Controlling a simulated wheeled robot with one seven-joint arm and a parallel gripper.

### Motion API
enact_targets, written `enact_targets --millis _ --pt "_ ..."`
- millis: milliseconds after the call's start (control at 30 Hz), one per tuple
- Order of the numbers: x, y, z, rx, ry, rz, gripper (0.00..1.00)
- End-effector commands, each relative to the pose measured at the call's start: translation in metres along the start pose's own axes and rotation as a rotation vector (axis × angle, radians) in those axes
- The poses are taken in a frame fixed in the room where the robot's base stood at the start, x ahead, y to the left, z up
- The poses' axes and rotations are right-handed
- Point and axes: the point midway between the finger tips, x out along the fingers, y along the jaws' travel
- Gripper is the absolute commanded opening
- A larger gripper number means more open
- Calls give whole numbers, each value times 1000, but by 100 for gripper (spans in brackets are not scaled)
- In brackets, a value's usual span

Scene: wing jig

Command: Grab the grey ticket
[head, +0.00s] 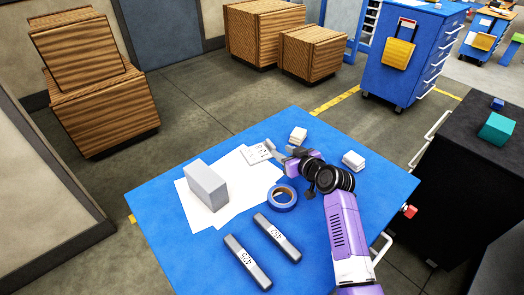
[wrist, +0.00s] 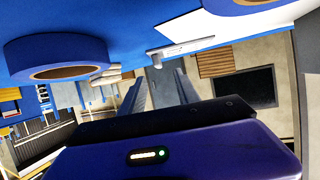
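A light grey ticket (head: 255,154) with dark printed digits lies at the far part of the blue table, at the edge of the white paper sheets. My gripper (head: 276,151) reaches in from the right, with its fingers close beside the ticket's right end. In the wrist view, my gripper's two fingers (wrist: 161,82) stand apart with a gap between them and nothing clearly held. A thin pale grey piece (wrist: 180,48) shows just beyond the fingertips; it looks like the ticket seen edge-on. I cannot tell whether a finger touches it.
On the blue table (head: 330,240) are a grey block (head: 206,187) on white paper (head: 227,212), a blue tape roll (head: 283,197), two dark numbered bars (head: 247,262), and small pale blocks (head: 353,160).

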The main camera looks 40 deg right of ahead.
Motion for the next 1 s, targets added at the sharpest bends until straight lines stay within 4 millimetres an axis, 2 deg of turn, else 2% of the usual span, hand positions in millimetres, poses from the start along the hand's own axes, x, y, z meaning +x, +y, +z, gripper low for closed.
enact_targets --millis 133,367,700,1000 --pt "15 0 -1 -8 0 1 38" --pt "28 1 0 -7 0 2 38" --pt "66 4 3 -7 2 3 38" --pt "73 4 3 -9 3 4 38"
